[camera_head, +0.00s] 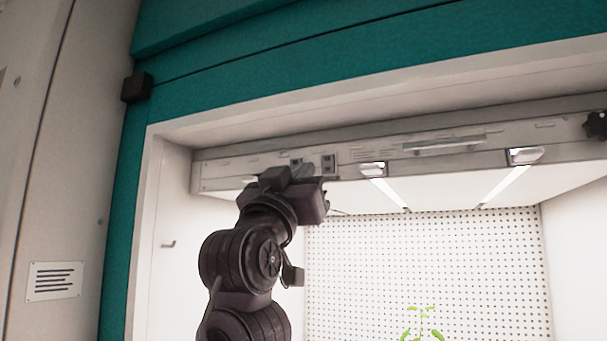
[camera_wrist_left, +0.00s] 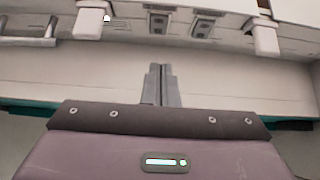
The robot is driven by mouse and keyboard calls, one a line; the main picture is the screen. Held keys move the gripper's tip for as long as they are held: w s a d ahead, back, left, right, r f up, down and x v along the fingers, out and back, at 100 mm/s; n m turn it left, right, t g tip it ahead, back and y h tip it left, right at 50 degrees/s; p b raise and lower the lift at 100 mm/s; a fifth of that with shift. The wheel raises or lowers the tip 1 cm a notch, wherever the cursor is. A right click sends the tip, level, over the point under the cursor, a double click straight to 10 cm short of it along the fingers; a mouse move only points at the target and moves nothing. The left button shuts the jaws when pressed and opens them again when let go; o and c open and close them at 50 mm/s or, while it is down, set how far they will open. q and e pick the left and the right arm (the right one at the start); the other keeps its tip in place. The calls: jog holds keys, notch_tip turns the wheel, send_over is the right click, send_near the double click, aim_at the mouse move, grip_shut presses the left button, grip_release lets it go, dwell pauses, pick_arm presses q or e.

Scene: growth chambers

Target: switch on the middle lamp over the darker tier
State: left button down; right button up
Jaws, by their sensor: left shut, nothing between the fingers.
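The lamp fixture (camera_head: 230,172) runs across the top of a lit chamber tier. Two small dark switches, a left one (camera_head: 297,162) and a right one (camera_head: 328,163), show on its front face. My left gripper (camera_head: 306,172) is raised just in front of and below them, and hides part of the face. In the left wrist view, its fingers (camera_wrist_left: 162,84) are closed together and empty, pointing at the fixture face, where switches (camera_wrist_left: 158,22) (camera_wrist_left: 203,26) show. I cannot tell contact or switch positions. Two bright lamp strips (camera_head: 390,192) (camera_head: 507,184) glow under the fixture. My right gripper is out of view.
A teal frame (camera_head: 300,65) and pale opening edge surround the tier. A bar handle (camera_head: 445,144) and a dark knob (camera_head: 596,124) sit on the fixture's right part. A green plant (camera_head: 422,325) stands low before the perforated back wall (camera_head: 430,260).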

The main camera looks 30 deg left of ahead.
pick_arm(q)
notch_tip(320, 180, down, 7)
jog(key=s+b, duration=0.2)
jog(key=b, duration=0.2)
jog(key=shift+s+d+f, duration=0.2)
jog(key=shift+s, duration=0.2)
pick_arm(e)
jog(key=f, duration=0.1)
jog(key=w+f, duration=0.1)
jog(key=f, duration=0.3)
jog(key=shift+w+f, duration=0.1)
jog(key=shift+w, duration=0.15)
pick_arm(q)
jog(key=shift+s, duration=0.1)
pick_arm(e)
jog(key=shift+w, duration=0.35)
